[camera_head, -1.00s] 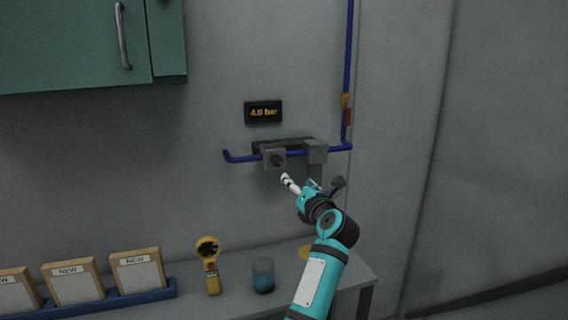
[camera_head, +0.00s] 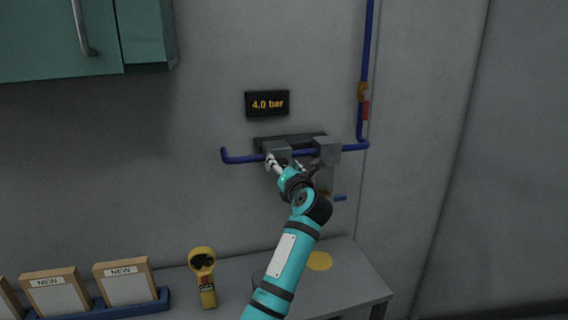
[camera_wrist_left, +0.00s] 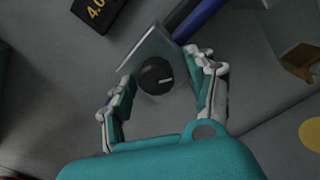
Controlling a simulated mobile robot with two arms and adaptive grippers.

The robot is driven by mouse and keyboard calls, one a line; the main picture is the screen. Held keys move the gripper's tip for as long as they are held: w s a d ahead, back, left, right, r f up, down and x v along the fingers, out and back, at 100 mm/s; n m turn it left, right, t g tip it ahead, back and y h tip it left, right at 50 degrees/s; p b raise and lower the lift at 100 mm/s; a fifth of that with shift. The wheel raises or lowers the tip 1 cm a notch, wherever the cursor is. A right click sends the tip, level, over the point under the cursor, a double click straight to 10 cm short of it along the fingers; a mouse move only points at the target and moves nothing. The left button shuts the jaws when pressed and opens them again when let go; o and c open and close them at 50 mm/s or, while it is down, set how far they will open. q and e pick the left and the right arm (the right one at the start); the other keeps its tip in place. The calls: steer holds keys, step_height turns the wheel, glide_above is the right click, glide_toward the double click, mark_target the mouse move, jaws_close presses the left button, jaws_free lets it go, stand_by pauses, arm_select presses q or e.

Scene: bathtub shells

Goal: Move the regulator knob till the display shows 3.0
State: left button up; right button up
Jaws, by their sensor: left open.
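The display (camera_head: 267,103) on the wall reads 4.0 bar; a corner of it also shows in the left wrist view (camera_wrist_left: 97,12). The regulator knob (camera_wrist_left: 156,76) is black and round with a white mark, set on a grey block (camera_wrist_left: 150,48). In the head view my gripper and arm hide the knob. My left gripper (camera_head: 272,162) is at the front of the regulator block. In the left wrist view its open fingers (camera_wrist_left: 164,90) stand on either side of the knob, with visible gaps. My right gripper is not in view.
A blue pipe (camera_head: 240,158) runs along the wall through the regulator and up at the right. Below, a grey table (camera_head: 350,275) bears a yellow handheld device (camera_head: 203,275) and a blue rack (camera_head: 140,308) of boxes. A green cabinet (camera_head: 60,40) hangs upper left.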

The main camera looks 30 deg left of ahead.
arm_select(q)
steer(key=shift+s+d+r, duration=0.1)
steer(key=shift+s+r, duration=0.1)
steer(key=shift+c, duration=1.2)
steer(key=c, duration=0.9)
steer(key=shift+f, duration=0.1)
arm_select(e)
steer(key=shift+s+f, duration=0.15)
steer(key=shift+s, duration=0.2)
arm_select(q)
steer(key=shift+f+n+b, duration=0.15)
steer(key=shift+n+b, duration=0.85)
steer(key=shift+b, duration=0.1)
steer(key=n+b, duration=0.2)
steer(key=shift+n+b, duration=0.3)
steer(key=shift+b, duration=0.05)
steer(key=shift+r+n+b, duration=0.2)
steer(key=shift+n+b, duration=0.45)
steer(key=shift+n, duration=0.05)
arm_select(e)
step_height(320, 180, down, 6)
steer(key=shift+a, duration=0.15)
